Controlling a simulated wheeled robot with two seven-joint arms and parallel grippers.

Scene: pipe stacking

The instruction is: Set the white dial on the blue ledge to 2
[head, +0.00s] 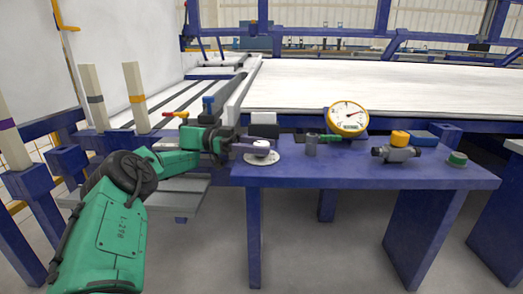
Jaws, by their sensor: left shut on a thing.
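The white dial (262,158) lies at the left end of the blue ledge (350,180), with a knob at its centre. My left gripper (258,148) reaches in from the left and is shut on the dial's knob. The fingers cover part of the knob. The dial's marks and setting are too small to read. My right gripper is not in the picture.
Upright posts (136,97) stand at the left. A white conveyor bed (370,85) lies behind.

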